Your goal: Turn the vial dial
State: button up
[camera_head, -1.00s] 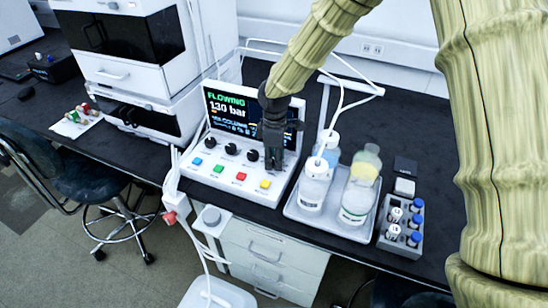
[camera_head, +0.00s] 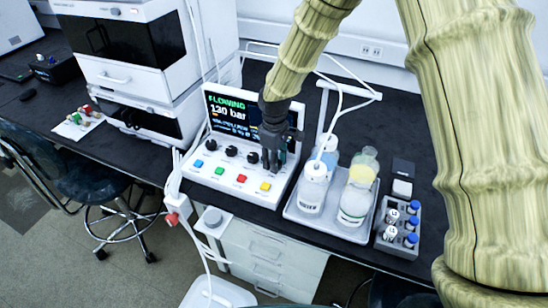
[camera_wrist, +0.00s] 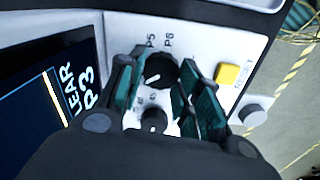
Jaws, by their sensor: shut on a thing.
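The white control panel (camera_head: 222,178) stands on the black bench with a tilted screen (camera_head: 232,112) reading FLOWING. My gripper (camera_head: 272,162) reaches down onto the right end of its row of black knobs and hides the rightmost one in the head view. In the wrist view, the vial dial (camera_wrist: 160,70), a black knob with a white pointer mark and labels P5 and P6 beside it, sits between my teal fingers (camera_wrist: 163,85). My gripper is shut on this dial. A second, smaller-looking black knob (camera_wrist: 154,120) shows nearer the palm.
A yellow button (camera_head: 265,187) lies just in front of the gripper, with red, green and blue buttons to its left. A tray (camera_head: 342,232) of bottles and a vial rack (camera_head: 399,244) stand to the right. White tubing loops behind the panel.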

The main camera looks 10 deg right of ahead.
jog(key=shift+w+r+m+p, duration=0.15)
jog(key=shift+m+p, duration=0.25)
jog(key=shift+m, duration=1)
jog(key=o, duration=1)
jog(key=shift+o, duration=0.2)
notch_tip(320, 180, up, 12)
